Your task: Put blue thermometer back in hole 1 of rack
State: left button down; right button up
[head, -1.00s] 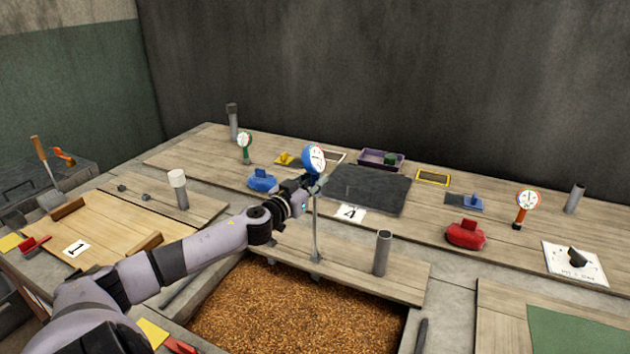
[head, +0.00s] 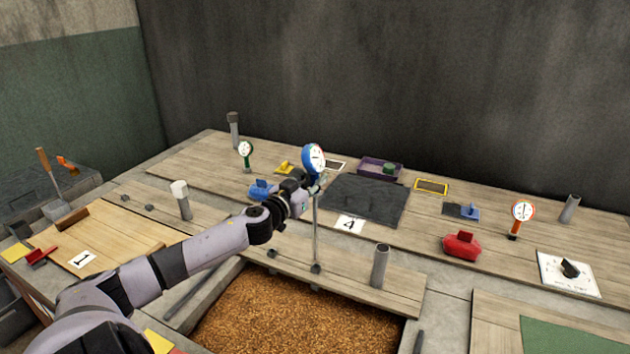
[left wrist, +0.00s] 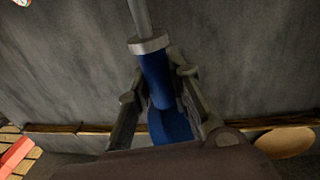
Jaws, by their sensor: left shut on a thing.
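The blue thermometer (head: 313,158) has a round white dial in a blue case and a long grey stem. My left gripper (head: 312,187) is shut on its blue neck just below the dial. The stem (head: 316,235) points down, about upright, and its lower end shows near a small dark fitting on the board at the back edge of the grain bin; I cannot tell whether the tip is in a hole. In the left wrist view the blue neck (left wrist: 156,80) lies between both fingers. No rack marked with hole numbers can be made out. My right gripper is not in view.
A grey upright tube (head: 380,266) stands on the board right of the stem. Steamed grain (head: 300,315) fills the bin below. Green (head: 246,152) and orange (head: 522,214) thermometers stand farther back. A dark mat (head: 365,198) and a number 4 card (head: 349,224) lie behind.

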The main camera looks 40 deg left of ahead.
pick_arm(q)
notch_tip(320, 180, up, 16)
jog(key=p, duration=1.5)
